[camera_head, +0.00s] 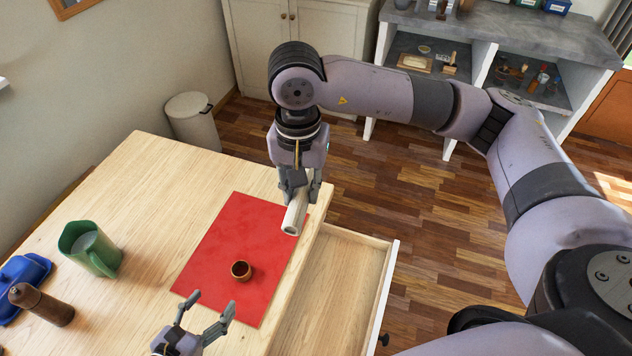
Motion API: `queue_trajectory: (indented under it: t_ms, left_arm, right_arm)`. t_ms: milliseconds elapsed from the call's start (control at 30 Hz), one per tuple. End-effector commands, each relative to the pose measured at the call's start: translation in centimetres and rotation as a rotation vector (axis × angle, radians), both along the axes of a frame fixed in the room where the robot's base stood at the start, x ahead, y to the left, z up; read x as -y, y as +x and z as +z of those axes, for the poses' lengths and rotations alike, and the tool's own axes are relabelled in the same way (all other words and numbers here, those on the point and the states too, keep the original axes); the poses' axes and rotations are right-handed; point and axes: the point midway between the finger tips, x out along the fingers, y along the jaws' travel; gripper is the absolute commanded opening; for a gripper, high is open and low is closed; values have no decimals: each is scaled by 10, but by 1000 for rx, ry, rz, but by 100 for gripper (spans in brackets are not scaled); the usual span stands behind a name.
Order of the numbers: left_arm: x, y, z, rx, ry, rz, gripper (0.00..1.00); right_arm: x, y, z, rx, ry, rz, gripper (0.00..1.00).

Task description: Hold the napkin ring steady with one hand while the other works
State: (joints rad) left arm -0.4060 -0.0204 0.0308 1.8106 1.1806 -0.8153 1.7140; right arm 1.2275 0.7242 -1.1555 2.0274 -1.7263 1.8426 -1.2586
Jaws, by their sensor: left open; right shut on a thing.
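The napkin ring (241,270) is a small brown wooden ring that stands on the red mat (215,250) on the table. My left gripper (207,305) is open and empty at the mat's near edge, a little below the ring in the picture and apart from it. My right gripper (301,195) is shut on a pale rolled napkin (295,215), a tube shape with its near end toward the camera. The roll is near the mat's right edge, apart from the ring. Whether it touches the table is unclear.
An open, empty drawer (335,290) juts out at the right. The table's far left part is clear.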

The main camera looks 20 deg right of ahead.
Motion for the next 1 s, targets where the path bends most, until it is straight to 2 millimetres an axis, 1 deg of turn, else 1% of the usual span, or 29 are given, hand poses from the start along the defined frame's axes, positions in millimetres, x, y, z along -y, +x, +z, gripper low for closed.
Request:
queue_trajectory:
  t_ms: [100, 500, 1000]
  left_arm:
    - [0, 0, 0, 0, 0, 0, 64]
    - [0, 0, 0, 0, 0, 0, 64]
    - [0, 0, 0, 0, 0, 0, 64]
  right_arm:
    - [-13, 5, -7, -1, -2, -222, 3]
    - [-54, 20, -32, 0, -3, -1005, 3]
    - [-101, 36, -65, 1, -7, -1998, 3]
